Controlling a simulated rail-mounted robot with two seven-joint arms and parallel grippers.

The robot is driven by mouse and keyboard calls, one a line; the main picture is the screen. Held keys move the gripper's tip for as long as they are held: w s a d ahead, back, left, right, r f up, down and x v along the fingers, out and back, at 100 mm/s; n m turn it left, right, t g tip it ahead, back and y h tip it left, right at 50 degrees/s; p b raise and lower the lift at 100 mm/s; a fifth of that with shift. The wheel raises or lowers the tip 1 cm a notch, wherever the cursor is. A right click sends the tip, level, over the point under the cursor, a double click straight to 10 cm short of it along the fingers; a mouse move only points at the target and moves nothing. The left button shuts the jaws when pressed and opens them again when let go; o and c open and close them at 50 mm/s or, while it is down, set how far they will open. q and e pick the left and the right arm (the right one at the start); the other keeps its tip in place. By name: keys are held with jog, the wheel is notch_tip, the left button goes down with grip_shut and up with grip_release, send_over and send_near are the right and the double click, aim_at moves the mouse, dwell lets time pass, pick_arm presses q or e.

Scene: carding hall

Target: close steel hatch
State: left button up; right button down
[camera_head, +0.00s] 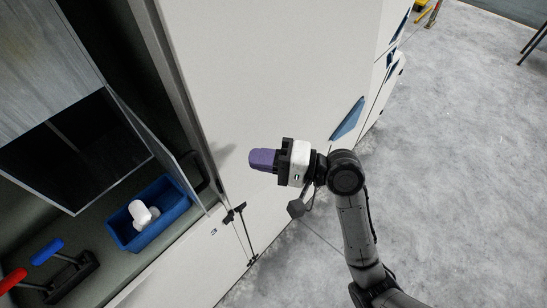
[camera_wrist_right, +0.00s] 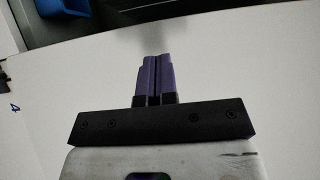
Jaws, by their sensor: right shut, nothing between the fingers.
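The steel hatch (camera_head: 153,136) is a thin grey panel standing open at the left of the head view, seen at a steep angle. It stands out beside a dark opening (camera_head: 78,150) in a brushed grey front. A dark handle (camera_head: 198,172) shows near its right edge. My right gripper (camera_head: 263,160) has purple fingers, shut and empty, pointing left in front of a white cabinet panel, to the right of the hatch. In the right wrist view, the shut fingers (camera_wrist_right: 157,78) point at the white surface; I cannot tell whether they touch it. My left gripper is out of view.
A blue bin (camera_head: 125,236) holding white items stands on the ledge below the hatch. Red and blue handled levers (camera_head: 70,272) are at the lower left. The white cabinet (camera_head: 270,70) fills the middle. Grey floor (camera_head: 455,150) is open at right.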

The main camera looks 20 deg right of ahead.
jog(key=p+x, duration=0.1)
jog(key=x, duration=0.4)
jog(key=shift+s+r, duration=0.1)
jog(key=shift+s+a+p, duration=0.25)
jog(key=shift+a+p, duration=0.05)
jog(key=shift+a, duration=0.6)
jog(key=shift+s+a+p, duration=0.25)
jog(key=shift+a+p, duration=0.05)
jog(key=shift+a, duration=0.6)
